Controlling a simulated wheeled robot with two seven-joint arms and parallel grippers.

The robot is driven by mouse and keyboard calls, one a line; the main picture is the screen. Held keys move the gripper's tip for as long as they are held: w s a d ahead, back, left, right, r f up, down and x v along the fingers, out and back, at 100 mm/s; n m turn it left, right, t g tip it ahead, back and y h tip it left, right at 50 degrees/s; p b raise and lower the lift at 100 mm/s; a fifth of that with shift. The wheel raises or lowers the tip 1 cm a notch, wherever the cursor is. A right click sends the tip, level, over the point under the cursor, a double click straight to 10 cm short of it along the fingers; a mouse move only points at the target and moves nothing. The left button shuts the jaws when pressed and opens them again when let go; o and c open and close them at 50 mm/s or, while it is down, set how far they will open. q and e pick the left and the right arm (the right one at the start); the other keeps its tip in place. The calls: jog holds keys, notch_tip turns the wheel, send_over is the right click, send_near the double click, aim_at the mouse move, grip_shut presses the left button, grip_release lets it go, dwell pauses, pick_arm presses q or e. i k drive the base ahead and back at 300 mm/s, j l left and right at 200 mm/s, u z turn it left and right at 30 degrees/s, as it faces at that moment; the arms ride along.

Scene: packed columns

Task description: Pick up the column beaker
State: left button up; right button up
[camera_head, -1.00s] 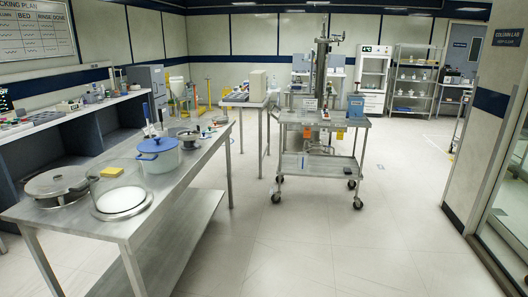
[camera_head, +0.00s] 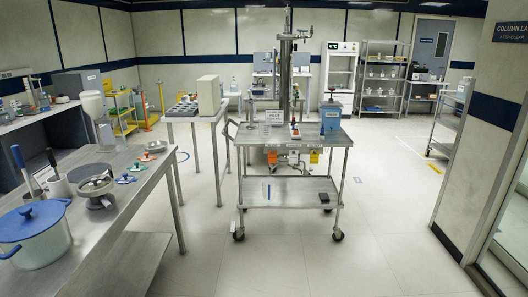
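I cannot make out the column beaker for certain. Neither of my grippers is in view.
The steel table (camera_head: 135,190) at left carries a blue-lidded white pot (camera_head: 35,235), a metal bowl (camera_head: 97,188) and small coloured-topped pieces. A side table (camera_head: 200,113) with a beige box (camera_head: 209,95) stands behind.

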aim_at(265, 124)
jog(key=i+j+z, duration=0.1)
jog(key=i, duration=1.8)
